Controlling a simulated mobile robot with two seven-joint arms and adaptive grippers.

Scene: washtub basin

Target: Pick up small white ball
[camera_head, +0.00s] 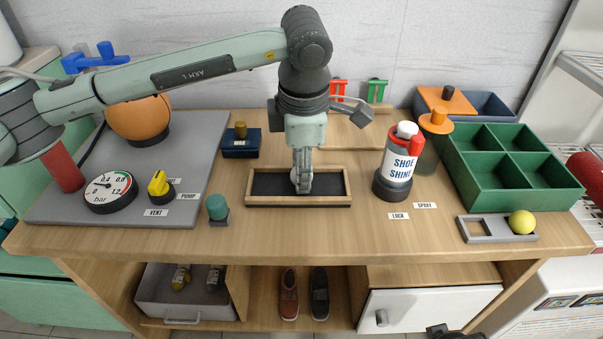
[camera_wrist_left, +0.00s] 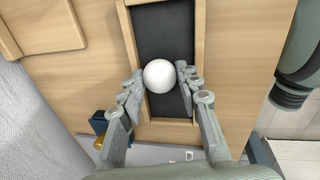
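The small white ball (camera_wrist_left: 159,76) lies in a shallow wooden-framed tray (camera_head: 258,201) with a dark floor, in the middle of the table. In the head view only a little of the ball (camera_head: 295,175) shows behind the fingers. My left gripper (camera_head: 303,187) points down into the tray. In the left wrist view its two fingers (camera_wrist_left: 160,82) stand on either side of the ball. The left finger is very near or touching it; a narrow dark gap shows at the right finger. The fingers of my right gripper are not visible.
A shoe-shine can (camera_head: 398,165) stands to the right of the tray, and a teal knob (camera_head: 217,207) to the left. A green compartment box (camera_head: 535,187) and a yellow ball (camera_head: 522,222) are at the right. A gauge (camera_head: 110,191) sits on a grey panel at the left.

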